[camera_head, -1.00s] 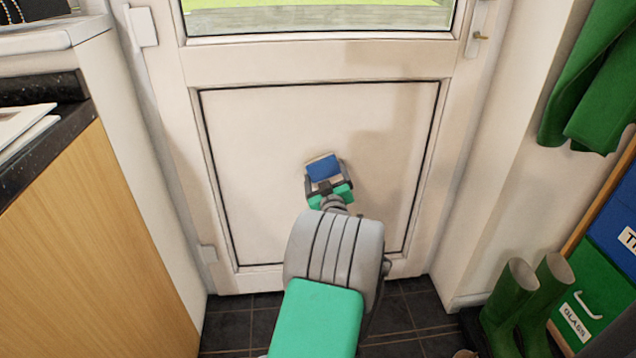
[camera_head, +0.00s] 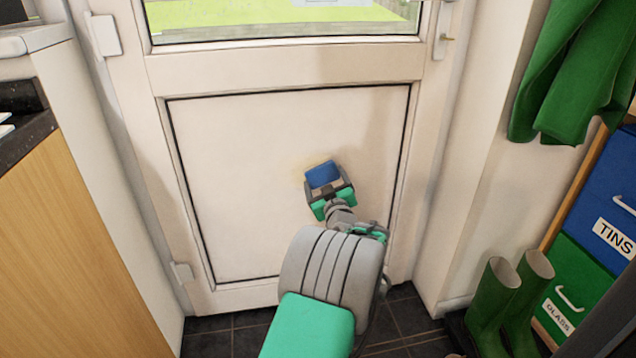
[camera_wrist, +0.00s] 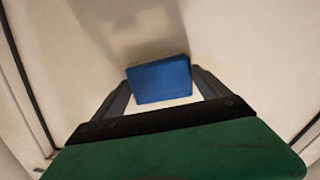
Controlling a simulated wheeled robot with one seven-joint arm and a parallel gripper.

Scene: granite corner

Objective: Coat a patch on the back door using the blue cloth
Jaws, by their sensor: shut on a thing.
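The back door (camera_head: 240,140) is white with a window above and a dark-outlined lower panel. My gripper (camera_head: 324,182) is in front of the middle of that panel. It is shut on the blue cloth (camera_head: 321,173), a folded block that also shows between the fingers in the wrist view (camera_wrist: 160,80). The cloth is at or very near the panel face; I cannot tell whether it touches. A faint yellowish patch (camera_head: 302,175) shows on the panel beside the cloth's left edge. The part of the panel behind the cloth is hidden.
A wood-fronted cabinet (camera_head: 75,240) stands at the left. At the right are green boots (camera_head: 508,300), a hanging green garment (camera_head: 572,75), a blue bin marked TINS (camera_head: 605,195) and a green bin below it (camera_head: 575,275). Dark floor tiles (camera_head: 235,335) lie below the door.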

